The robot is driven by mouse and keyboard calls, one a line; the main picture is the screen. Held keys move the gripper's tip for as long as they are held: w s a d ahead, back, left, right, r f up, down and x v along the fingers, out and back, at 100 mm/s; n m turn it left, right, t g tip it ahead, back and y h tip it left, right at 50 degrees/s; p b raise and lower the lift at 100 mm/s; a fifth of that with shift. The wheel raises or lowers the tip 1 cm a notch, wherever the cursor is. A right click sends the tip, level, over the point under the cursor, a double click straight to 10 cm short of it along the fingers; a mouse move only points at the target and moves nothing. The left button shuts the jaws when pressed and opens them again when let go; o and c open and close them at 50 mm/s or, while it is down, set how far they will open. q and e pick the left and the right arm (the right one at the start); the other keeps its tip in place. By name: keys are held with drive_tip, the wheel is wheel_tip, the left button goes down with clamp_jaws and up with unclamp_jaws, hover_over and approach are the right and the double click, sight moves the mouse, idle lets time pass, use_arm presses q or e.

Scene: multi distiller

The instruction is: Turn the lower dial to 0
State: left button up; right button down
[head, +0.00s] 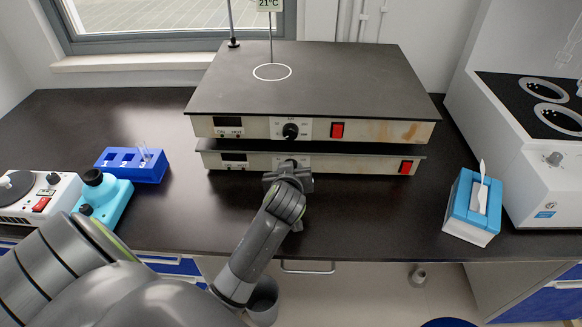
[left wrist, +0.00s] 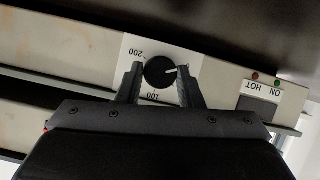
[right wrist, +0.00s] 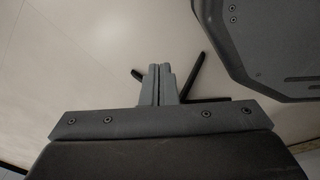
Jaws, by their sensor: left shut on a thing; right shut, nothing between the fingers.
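Two hot plates are stacked on the dark bench. The lower one (head: 375,164) has its dial hidden behind my left gripper (head: 288,174) in the head view. In the left wrist view, the round black lower dial (left wrist: 157,70) sits between the two fingers of my left gripper (left wrist: 160,77), which is shut on it. The picture is upside down: 200 and 100 read inverted, and the white pointer points to the right, towards the right finger. The 0 mark cannot be made out. My right gripper (right wrist: 158,68) is shut and empty over a pale floor.
The upper hot plate (head: 310,85) has its own dial (head: 290,131) and red switch (head: 337,130) just above. A tissue box (head: 470,215) stands right.

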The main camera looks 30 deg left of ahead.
use_arm(q)
drive_tip(key=shift+n, duration=0.3)
idle(0.4)
drive_tip(key=o, duration=1)
